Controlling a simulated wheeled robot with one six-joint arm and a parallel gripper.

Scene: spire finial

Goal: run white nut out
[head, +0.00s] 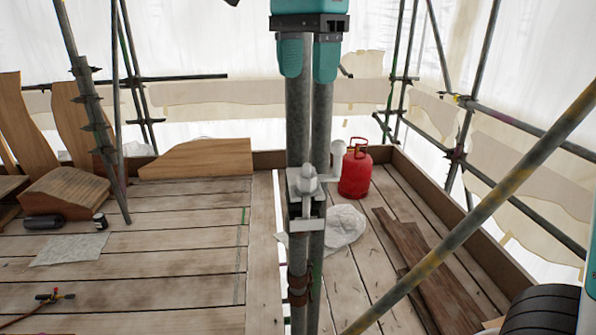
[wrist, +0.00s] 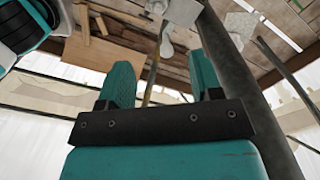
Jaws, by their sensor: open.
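A pale clamp (head: 305,212) sits around two upright grey poles in the middle of the head view. I cannot tell for sure which is the white nut. In the wrist view a white knob-like piece (wrist: 167,46) shows beyond and between the fingertips, below the pale clamp (wrist: 181,10). My gripper (head: 308,76) has teal fingers pointing down, well above the clamp. It is open and empty; the fingers also show in the wrist view (wrist: 161,72).
A dark pole (wrist: 236,75) runs close to the right finger. A red gas cylinder (head: 355,174) stands behind the poles at right. A diagonal scaffold tube (head: 480,210) crosses the right side. Wooden boards (head: 195,160) and a cloth (head: 70,249) lie on the plank floor at left.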

